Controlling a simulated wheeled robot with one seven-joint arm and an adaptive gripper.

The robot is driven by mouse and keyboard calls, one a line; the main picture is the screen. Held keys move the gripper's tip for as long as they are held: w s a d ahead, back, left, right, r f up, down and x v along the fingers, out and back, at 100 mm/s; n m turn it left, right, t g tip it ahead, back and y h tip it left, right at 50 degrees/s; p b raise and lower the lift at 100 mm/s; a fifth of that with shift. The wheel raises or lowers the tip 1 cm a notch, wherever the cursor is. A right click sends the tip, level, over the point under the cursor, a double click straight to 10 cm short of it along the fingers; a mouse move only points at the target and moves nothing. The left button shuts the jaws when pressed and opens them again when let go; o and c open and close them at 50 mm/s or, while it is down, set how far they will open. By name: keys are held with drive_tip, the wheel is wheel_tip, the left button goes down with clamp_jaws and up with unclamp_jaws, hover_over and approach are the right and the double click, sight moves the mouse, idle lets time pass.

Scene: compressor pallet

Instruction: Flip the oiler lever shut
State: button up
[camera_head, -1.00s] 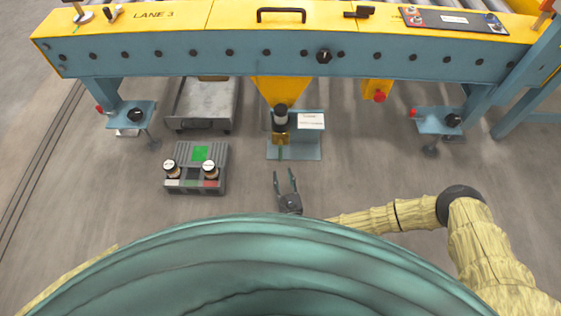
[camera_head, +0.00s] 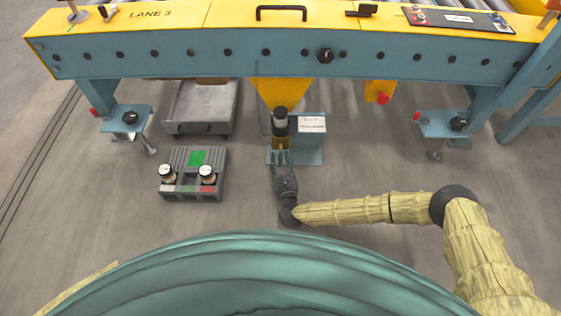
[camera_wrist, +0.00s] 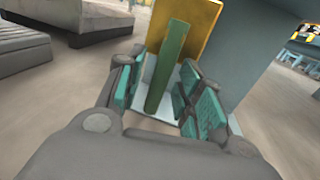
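The oiler (camera_head: 281,123) has a dark and pale cylindrical top above a brass-coloured block (camera_head: 281,143), in front of a blue-grey bracket. In the wrist view the block (camera_wrist: 207,25) is yellow and a long green lever (camera_wrist: 171,62) hangs in front of it, slightly tilted. My gripper (camera_head: 281,160) is right below the oiler in the head view. In the wrist view my gripper (camera_wrist: 162,80) is open, with teal-padded fingers on either side of the lever's lower part. Gaps show beside the lever, so it appears ungripped. In the head view the fingers largely hide the lever.
A grey tray with two gauge-like knobs (camera_head: 200,188) stands on the floor left of my gripper. A metal box (camera_head: 203,102) is behind it. The blue conveyor beam (camera_head: 200,55) runs overhead, with a white label plate (camera_head: 312,124) beside the oiler.

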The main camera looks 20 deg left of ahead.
drive_tip(key=shift+w+a, duration=0.2)
drive_tip(key=shift+w, duration=0.1)
drive_tip(key=shift+c, duration=0.2)
clamp_jaws()
drive_tip(key=shift+s, duration=0.1)
